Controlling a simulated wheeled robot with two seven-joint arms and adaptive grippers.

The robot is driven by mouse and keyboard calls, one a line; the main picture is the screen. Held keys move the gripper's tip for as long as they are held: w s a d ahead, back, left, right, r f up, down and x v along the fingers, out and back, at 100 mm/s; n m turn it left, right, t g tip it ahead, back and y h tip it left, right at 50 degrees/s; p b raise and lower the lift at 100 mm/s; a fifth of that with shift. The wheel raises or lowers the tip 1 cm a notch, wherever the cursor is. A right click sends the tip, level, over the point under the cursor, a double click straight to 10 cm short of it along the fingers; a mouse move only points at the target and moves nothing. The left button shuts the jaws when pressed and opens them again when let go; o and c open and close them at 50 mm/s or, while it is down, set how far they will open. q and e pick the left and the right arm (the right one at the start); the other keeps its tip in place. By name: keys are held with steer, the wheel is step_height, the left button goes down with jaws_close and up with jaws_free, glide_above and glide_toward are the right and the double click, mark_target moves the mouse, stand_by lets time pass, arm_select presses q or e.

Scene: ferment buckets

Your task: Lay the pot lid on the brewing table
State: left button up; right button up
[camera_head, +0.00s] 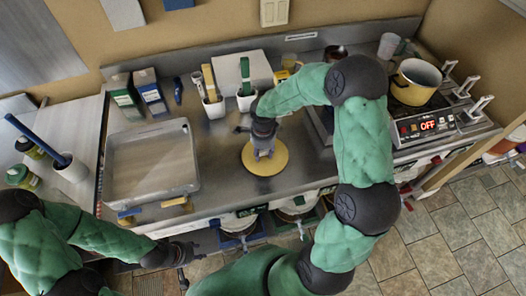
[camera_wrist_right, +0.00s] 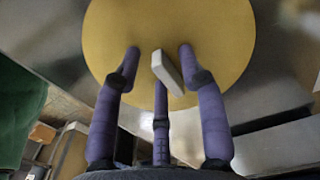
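The pot lid (camera_head: 278,163) is a flat yellow disc. It appears to lie flat on the steel brewing table (camera_head: 215,180), near the front edge. In the right wrist view the lid (camera_wrist_right: 215,35) fills the upper middle, with a pale bar handle (camera_wrist_right: 168,72) on it. My right gripper (camera_head: 263,152) is above the lid, pointing down. Its purple fingers (camera_wrist_right: 160,65) stand spread around the handle, with visible gaps, so it looks open. My left gripper (camera_head: 186,262) is low at the table's front edge, away from the lid; its fingers are too small to judge.
A metal tray (camera_head: 150,194) stands left of the lid. Cartons (camera_head: 149,92) and utensil holders (camera_head: 214,105) line the back. A yellow pot (camera_head: 418,80) sits on the stove at right, beside a control panel reading OFF (camera_head: 427,125). Bare steel surrounds the lid.

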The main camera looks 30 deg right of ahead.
mark_target(263, 156)
steer(key=shift+r, duration=0.2)
step_height(263, 156, up, 12)
steer(key=p, duration=0.2)
stand_by(0.3)
steer(key=shift+f, duration=0.1)
stand_by(0.4)
